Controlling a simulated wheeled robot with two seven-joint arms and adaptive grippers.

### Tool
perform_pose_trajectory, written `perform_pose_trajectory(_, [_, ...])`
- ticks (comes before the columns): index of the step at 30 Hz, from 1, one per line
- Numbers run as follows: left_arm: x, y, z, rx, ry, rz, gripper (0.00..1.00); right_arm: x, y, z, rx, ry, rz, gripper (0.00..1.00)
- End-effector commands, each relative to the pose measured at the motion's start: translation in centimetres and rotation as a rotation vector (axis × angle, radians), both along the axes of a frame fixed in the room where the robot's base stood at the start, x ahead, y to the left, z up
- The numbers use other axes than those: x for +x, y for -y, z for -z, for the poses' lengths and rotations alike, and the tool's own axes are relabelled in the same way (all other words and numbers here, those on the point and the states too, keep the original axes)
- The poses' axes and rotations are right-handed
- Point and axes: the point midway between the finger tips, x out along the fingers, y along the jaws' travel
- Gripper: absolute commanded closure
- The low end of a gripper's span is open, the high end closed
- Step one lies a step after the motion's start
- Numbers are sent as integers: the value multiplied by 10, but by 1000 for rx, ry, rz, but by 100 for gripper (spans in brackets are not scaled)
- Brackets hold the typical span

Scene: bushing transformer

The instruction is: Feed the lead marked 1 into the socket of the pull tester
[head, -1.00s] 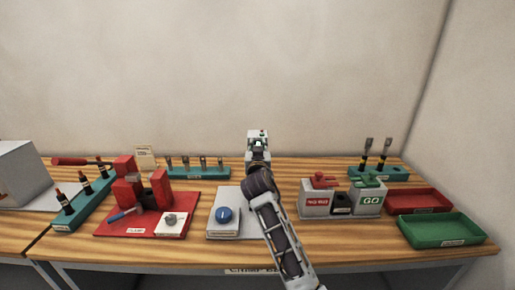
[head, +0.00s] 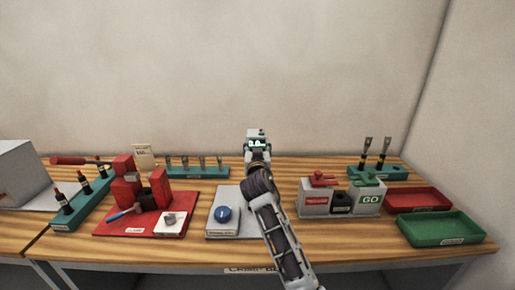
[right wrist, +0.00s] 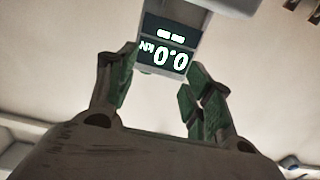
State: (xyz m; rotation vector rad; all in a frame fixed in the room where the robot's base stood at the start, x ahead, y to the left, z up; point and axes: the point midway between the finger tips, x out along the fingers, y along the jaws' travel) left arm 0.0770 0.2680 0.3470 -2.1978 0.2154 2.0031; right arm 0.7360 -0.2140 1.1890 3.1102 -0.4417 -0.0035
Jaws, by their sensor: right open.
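My right gripper (head: 258,160) is in front of the pull tester at the middle back of the bench, seen from behind along my arm. In the right wrist view its two green-padded fingers (right wrist: 162,72) are spread apart with nothing held between them. The pull tester's lit display (head: 257,143) reads 0.0; in the right wrist view the display (right wrist: 165,55) appears upside down beyond the fingers. The tester's socket is not visible. Dark leads with red tops (head: 62,201) stand in a teal rack at left. Which lead is marked 1 is unreadable. My left gripper is out of view.
A red clamp fixture (head: 185,205) stands left of centre, beside a grey block with a blue knob (head: 222,214). Right are GO gauge boxes (head: 369,199), a teal rack with two leads (head: 384,152), a red tray (head: 418,210) and a green tray (head: 440,240).

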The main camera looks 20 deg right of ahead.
Motion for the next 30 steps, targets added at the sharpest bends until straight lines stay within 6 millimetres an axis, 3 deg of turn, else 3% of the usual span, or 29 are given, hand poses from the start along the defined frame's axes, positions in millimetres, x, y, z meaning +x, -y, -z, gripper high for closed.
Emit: perform_pose_trajectory(30, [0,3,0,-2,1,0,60,-92,-26,-1,3,2,-2,49])
